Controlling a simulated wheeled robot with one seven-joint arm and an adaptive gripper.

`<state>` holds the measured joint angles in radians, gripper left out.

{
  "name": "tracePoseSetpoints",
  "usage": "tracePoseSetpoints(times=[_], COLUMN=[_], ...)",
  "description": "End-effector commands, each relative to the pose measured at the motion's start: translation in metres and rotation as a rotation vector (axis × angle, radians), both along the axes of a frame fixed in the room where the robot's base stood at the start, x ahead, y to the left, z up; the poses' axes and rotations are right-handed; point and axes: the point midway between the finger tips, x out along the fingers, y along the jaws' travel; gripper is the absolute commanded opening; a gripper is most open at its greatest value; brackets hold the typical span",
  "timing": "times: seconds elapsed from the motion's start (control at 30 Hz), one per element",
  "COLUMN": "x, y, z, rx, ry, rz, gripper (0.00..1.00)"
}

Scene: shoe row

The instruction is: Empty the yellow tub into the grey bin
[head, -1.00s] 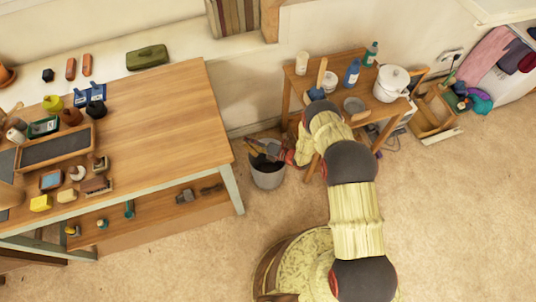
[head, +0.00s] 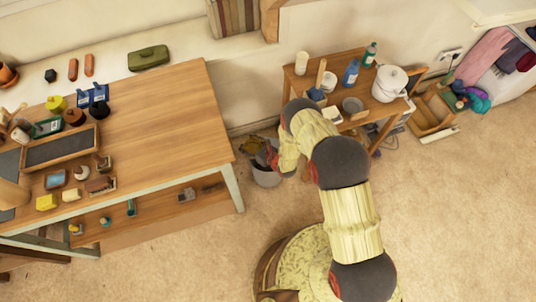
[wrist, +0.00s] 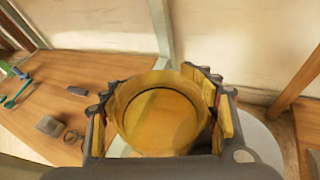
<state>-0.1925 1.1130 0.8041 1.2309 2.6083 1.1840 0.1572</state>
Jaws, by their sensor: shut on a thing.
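The yellow tub (wrist: 160,112) is between the fingers of my gripper (wrist: 160,100) in the wrist view, with one round end facing the camera. I cannot tell whether anything is inside it. My gripper is shut on the tub. In the head view, my gripper (head: 268,152) is at the top of the grey bin (head: 266,179), and the tub (head: 253,146) shows only as a small yellow-brown patch there. The bin stands on the floor between the two tables. Its inside is mostly hidden by my gripper and the tub.
A large wooden table (head: 165,120) with several small items stands at left, with a lower shelf (head: 160,218). A small wooden table (head: 330,75) at right holds bottles and a white pot (head: 389,82). A wooden crate (head: 432,110) lies farther right. The front floor is clear.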

Motion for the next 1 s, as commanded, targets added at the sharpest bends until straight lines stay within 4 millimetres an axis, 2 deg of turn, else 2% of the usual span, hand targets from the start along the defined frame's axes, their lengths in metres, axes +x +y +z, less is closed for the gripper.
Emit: tracePoseSetpoints(times=[0.2,0.47,1.0], x=[0.0,0.0,-0.036], y=[0.0,0.001,0.047], z=[-0.004,-0.002,0.024], rx=[-0.121,-0.121,-0.118], ry=[-0.096,-0.098,-0.099], rz=[0.002,0.002,0.004], gripper=[0.26,0.26,0.26])
